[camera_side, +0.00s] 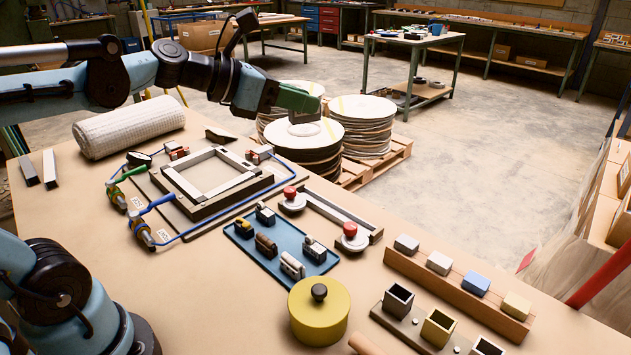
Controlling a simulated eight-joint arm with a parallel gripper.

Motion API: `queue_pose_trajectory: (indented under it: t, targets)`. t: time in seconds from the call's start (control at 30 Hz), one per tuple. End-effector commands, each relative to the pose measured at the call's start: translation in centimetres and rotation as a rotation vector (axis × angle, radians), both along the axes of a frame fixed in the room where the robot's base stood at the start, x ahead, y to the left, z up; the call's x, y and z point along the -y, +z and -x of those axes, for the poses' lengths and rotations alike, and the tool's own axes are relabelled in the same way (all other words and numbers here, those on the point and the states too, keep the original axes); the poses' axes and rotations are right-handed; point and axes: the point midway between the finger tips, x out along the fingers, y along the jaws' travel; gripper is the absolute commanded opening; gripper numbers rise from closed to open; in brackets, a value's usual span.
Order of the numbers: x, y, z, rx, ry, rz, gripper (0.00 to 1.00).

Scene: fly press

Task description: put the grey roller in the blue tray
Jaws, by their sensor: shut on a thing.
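The blue tray (253,255) lies flat on the bench near the middle. It holds several small pieces: a yellow-and-black one (243,228), a brown one (265,244), a white one (292,265) and two grey-and-black ones (315,250), (265,213). I cannot tell whether either of these is the grey roller. My gripper (307,117), with green parts, is high up behind the tray, in front of the disc stacks in the picture. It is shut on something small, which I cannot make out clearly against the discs.
A square frame fixture (213,203) with blue and green levers stands left of the tray. Two red-knobbed clamps (351,238) sit on its right, a yellow lidded pot (319,325) in front. A block rack (460,292) and open boxes (438,328) are at right. A white roll (130,127) lies behind.

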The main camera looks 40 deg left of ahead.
Motion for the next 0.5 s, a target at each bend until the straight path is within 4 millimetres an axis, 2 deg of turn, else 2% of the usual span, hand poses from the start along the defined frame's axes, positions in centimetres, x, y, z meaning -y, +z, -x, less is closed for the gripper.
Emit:
queue_pose_trajectory:
  t: [0.27, 0.37, 0.5]
  targets:
    - [-0.8, 0.0, 0.7, -0.001, 0.047, 0.001, 0.00]
    - [-0.5, -0.9, 0.4, -0.002, 0.011, 0.002, 0.00]
    - [0.3, -3.1, -0.1, -0.001, -0.090, 0.001, 0.00]
